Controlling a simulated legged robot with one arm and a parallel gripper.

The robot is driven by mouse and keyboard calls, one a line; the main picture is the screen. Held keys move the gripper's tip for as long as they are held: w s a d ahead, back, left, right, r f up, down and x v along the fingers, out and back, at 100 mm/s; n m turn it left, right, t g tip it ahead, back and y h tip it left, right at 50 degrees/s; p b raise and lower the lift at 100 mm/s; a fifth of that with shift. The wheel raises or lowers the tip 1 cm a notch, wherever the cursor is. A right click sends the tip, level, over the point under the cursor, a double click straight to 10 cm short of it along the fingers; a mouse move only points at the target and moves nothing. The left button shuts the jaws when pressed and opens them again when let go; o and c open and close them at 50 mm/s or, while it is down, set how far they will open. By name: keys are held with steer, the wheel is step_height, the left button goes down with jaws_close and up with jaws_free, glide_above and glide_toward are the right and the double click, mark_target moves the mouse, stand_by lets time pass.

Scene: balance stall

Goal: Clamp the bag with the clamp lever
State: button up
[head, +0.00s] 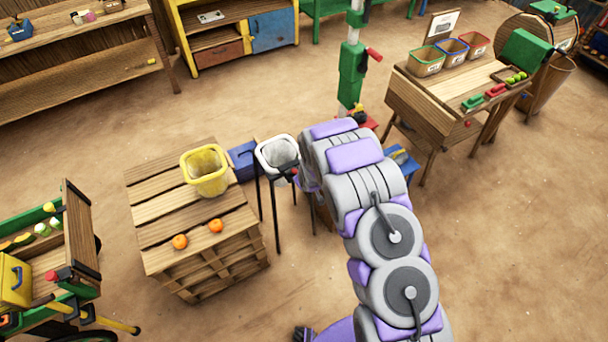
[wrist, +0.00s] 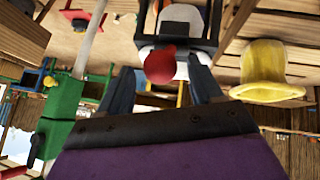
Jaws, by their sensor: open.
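A white bag (head: 277,153) with a pale rim hangs open in a dark-legged stand (head: 275,205), just left of my arm in the head view. In the wrist view the white bag (wrist: 183,28) shows at the top within a dark frame. A red ball knob (wrist: 160,65), apparently the clamp lever's end, is in front of it. My gripper (wrist: 163,72) is open, its two dark fingers on either side of the knob in the picture. I cannot tell whether they touch it.
A yellow bucket (head: 205,172) and two oranges (head: 198,234) sit on a wooden crate table (head: 160,215) left of the stand. A green post (head: 351,75) stands behind my arm. A stall table (head: 410,95) with bins is at right. Open floor lies at lower right.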

steer(key=p+v, duration=0.1)
steer(key=v, duration=1.3)
steer(key=shift+s, duration=0.15)
steer(key=shift+r, duration=0.2)
steer(key=s+d+r+m+g+h+b, duration=0.25)
steer(key=s+d+r+m+g, duration=0.2)
steer(key=s+d+r, duration=0.9)
steer(key=s+d+r+m+g, duration=0.1)
steer(key=s+r, duration=0.2)
steer(key=s, duration=0.6)
steer(key=s+d+r+m+g+b, duration=0.1)
steer(key=s+r+g, duration=0.1)
steer(key=s, duration=0.6)
steer(key=s+d+r+m+g+b, duration=0.1)
steer(key=s+r, duration=0.2)
steer(key=s, duration=0.6)
steer(key=shift+s+r+m+g, duration=0.3)
steer(key=shift+r+m+g, duration=0.05)
